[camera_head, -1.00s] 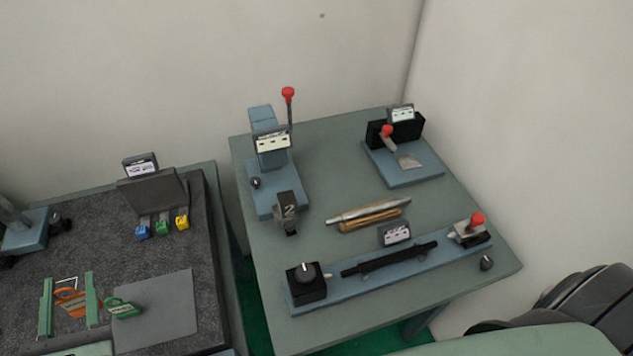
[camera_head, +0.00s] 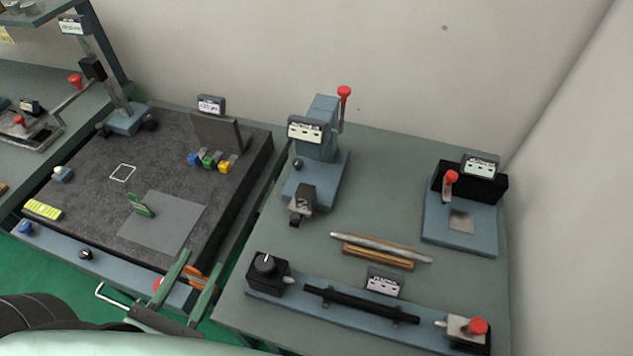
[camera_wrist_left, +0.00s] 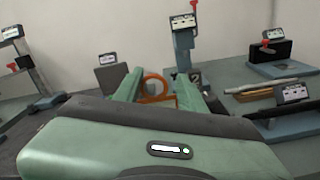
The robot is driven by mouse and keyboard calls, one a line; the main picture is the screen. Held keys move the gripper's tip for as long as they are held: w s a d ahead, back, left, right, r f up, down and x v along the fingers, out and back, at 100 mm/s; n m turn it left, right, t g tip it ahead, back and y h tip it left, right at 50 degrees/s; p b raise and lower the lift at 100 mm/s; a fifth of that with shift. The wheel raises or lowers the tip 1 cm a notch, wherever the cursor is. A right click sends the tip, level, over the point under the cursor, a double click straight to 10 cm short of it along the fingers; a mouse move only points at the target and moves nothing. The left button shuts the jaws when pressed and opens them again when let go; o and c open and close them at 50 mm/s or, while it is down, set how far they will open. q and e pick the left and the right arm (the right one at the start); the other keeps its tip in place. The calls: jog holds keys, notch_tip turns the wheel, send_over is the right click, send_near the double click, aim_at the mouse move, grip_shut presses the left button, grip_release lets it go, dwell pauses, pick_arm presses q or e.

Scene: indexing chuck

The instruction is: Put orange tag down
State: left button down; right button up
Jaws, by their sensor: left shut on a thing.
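My left gripper (camera_head: 201,262) has two green fingers and is shut on the orange tag (camera_head: 194,275), which shows between them. In the head view they are over the front right edge of the dark slab (camera_head: 95,185). In the left wrist view the tag's orange ring (camera_wrist_left: 154,86) stands between the fingers (camera_wrist_left: 155,85); its lower part is hidden. My right gripper is not in view.
A bench to the right holds a blue press with a red knob (camera_head: 318,130), metal and wooden rods (camera_head: 380,250), a long blue fixture (camera_head: 340,305) and a blue plate fixture (camera_head: 460,220). Blue, green and yellow blocks (camera_head: 209,160) stand at the slab's back. A gap separates slab and bench.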

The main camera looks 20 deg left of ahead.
pick_arm(q)
jog(key=w+d+b, duration=0.1)
jog(key=w+d, duration=0.2)
jog(key=w, duration=0.6)
jog(key=w+d+b, duration=0.1)
jog(key=w+d, duration=0.3)
jog(key=w, duration=0.4)
jog(key=w+d+b, duration=0.1)
jog(key=w+d, duration=0.2)
jog(key=w, duration=0.6)
jog(key=shift+w+d, duration=0.2)
jog(key=shift+w, duration=0.15)
jog(key=shift+w+d+f+b, duration=0.15)
jog(key=shift+w+f+b, duration=0.05)
jog(key=shift+f+b, duration=0.8)
jog(key=shift+b, duration=0.25)
jog(key=shift+s, duration=0.1)
jog(key=c, duration=1)
grip_release()
jog(key=shift+o, duration=0.8)
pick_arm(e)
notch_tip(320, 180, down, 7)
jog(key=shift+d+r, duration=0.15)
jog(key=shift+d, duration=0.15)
